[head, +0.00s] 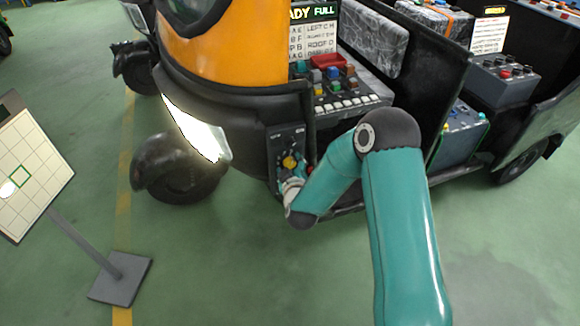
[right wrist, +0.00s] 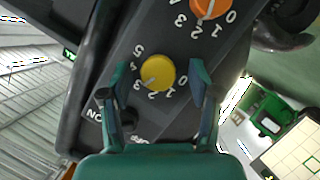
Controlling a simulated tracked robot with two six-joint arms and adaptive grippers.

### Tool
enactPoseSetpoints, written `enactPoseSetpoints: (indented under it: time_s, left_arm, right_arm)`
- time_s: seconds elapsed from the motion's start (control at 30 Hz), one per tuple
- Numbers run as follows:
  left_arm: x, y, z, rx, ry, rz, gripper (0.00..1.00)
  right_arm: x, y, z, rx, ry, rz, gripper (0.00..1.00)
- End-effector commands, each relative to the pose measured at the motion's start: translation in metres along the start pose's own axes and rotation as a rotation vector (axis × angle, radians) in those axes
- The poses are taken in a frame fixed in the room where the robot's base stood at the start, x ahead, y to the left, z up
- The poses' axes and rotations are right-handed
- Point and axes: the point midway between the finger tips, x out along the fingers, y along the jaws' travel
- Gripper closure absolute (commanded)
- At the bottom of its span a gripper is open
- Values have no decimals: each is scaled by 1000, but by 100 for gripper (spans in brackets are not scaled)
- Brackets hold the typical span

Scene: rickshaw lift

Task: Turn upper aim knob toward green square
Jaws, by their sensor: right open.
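A dark panel (head: 286,143) on the vehicle's front corner carries a yellow knob (head: 289,161). In the right wrist view the yellow knob (right wrist: 158,72) has a white-numbered dial, and an orange knob (right wrist: 208,8) sits at the top edge. I cannot tell for sure which knob is the upper one. My right gripper (right wrist: 160,76) is open, with one finger on each side of the yellow knob and small gaps visible. A green square outline (head: 20,177) is on the white grid board (head: 40,150), with a bright light spot (head: 8,189) left of and below it. My left gripper is out of view.
The lit headlamp (head: 200,130) and front wheel (head: 175,170) are left of the panel. A console (head: 345,105) with coloured buttons is above it. The board's stand has a grey base (head: 120,278). Green floor is open between the stand and vehicle.

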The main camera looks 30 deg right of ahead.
Motion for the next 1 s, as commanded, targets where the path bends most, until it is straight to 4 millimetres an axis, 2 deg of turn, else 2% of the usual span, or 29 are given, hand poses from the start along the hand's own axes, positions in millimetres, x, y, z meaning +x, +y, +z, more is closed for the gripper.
enactPoseSetpoints:
  time_s: [0.17,0.63,1.0]
  left_arm:
    - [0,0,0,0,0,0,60]
    - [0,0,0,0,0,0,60]
    - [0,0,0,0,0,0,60]
  right_arm:
    - [-5,0,0,1,0,1,38]
    - [-68,-1,0,-1,1,-2,38]
    - [-74,-1,1,0,0,0,38]
